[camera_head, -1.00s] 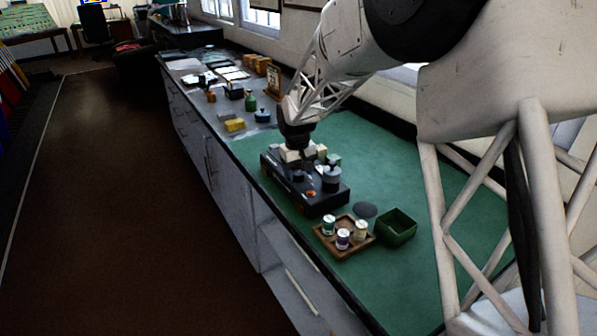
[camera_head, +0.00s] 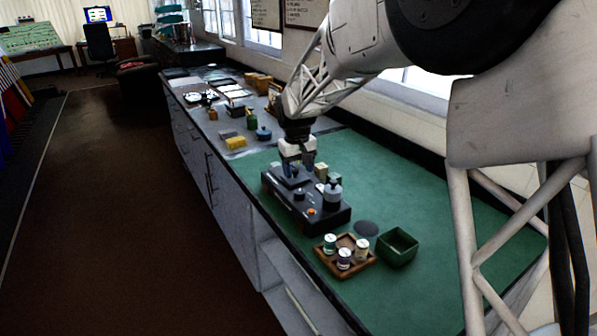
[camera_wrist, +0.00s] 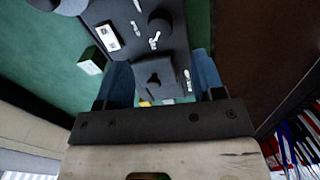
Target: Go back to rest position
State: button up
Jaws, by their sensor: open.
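The black lever frame (camera_head: 315,212) stands on the green bench top, with dark knobs and an orange button on its upper face. My gripper (camera_head: 298,172) is above the far left end of the frame, pointing down. In the wrist view its two blue fingers are spread apart and my gripper (camera_wrist: 162,85) holds nothing. A dark raised block (camera_wrist: 155,75) of the frame shows between the fingers; I cannot tell how much space lies between them and it. A grey cylinder-topped knob (camera_head: 332,190) stands at the frame's right side.
A wooden tray (camera_head: 326,262) with several small capped jars and a green open box (camera_head: 412,248) are in front of the frame. A dark disc (camera_head: 366,228) lies nearby. Open green surface lies to the right.

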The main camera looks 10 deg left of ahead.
jog(key=s+d+r+m, duration=0.1)
jog(key=s+d+r, duration=0.2)
jog(key=s+d, duration=0.4)
jog(key=s+d+r+m+t, duration=0.15)
jog(key=s+d+r, duration=0.3)
jog(key=d, duration=0.55)
jog(key=s+d+r+m+g, duration=0.1)
jog(key=s+d+r+m, duration=0.15)
jog(key=s+d, duration=0.5)
jog(key=s+d+f+m, duration=0.1)
jog(key=s+d, duration=0.3)
jog(key=s, duration=0.4)
jog(key=s+d+f+m+t, duration=0.1)
jog(key=s+d, duration=0.4)
jog(key=s, duration=0.2)
jog(key=s+d+f+m, duration=0.1)
jog(key=s+d, duration=0.3)
jog(key=s, duration=0.4)
jog(key=shift+s+d+f+t, duration=0.25)
jog(key=shift+s+t, duration=0.05)
jog(key=shift+t, duration=0.05)
